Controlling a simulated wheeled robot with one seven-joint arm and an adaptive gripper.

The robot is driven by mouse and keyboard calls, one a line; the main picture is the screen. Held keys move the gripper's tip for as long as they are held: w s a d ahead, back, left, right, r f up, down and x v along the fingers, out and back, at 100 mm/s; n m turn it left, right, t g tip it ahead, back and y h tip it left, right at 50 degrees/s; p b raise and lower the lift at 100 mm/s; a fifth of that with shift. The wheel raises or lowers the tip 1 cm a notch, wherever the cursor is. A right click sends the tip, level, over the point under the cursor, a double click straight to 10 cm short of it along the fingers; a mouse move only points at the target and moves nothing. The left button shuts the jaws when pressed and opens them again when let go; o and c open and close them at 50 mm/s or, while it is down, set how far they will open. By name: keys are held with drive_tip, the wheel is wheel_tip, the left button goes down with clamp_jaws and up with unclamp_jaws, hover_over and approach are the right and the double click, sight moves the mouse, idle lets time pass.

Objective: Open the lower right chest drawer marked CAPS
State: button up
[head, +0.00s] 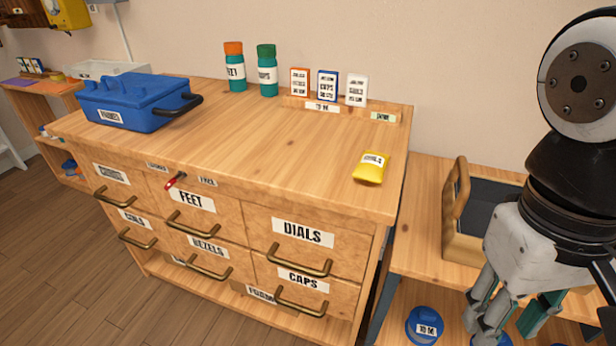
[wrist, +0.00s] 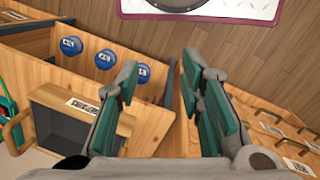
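The wooden chest (head: 283,144) stands in the middle of the head view. Its lower right drawer front bears a white CAPS label (head: 303,280) and a brass bow handle (head: 301,303). This drawer looks shut, flush with its neighbours. The DIALS drawer (head: 302,232) is directly above it. My gripper (head: 510,325) hangs to the right of the chest, apart from the CAPS handle, in front of the side shelf. In the wrist view my gripper (wrist: 160,85) is open, with nothing between its fingers. Part of the chest with brass handles (wrist: 272,128) shows at the right there.
A yellow DIALS packet (head: 371,167), a blue toolbox (head: 138,101), bottles and small boxes stand on the chest top. A red-handled item (head: 175,181) sits at the FEET drawer. The right shelf holds a wooden bin (head: 455,225) and a blue round object (head: 425,324). Floor is clear at left.

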drive_tip(key=w+a+f+n+t+h+b, duration=0.1)
drive_tip(key=w+a+f+n+t+h, duration=0.1)
drive_tip(key=w+a+f+h, duration=0.5)
drive_tip(key=w+a+f+n+t+h, duration=0.15)
drive_tip(key=w+a+f, duration=0.35)
drive_tip(key=w+f, duration=0.55)
drive_tip(key=w+a+f+n+t+h, duration=0.15)
drive_tip(key=a+f+n+t, duration=0.4)
drive_tip(key=a+f, duration=0.55)
drive_tip(key=n+t+y+b, duration=0.5)
drive_tip(key=t+y, duration=0.1)
drive_tip(key=t, duration=0.1)
approach(299, 308)
drive_tip(key=x, duration=1)
drive_tip(key=shift+w+f, duration=0.1)
drive_tip(key=shift+f, duration=0.3)
clamp_jaws()
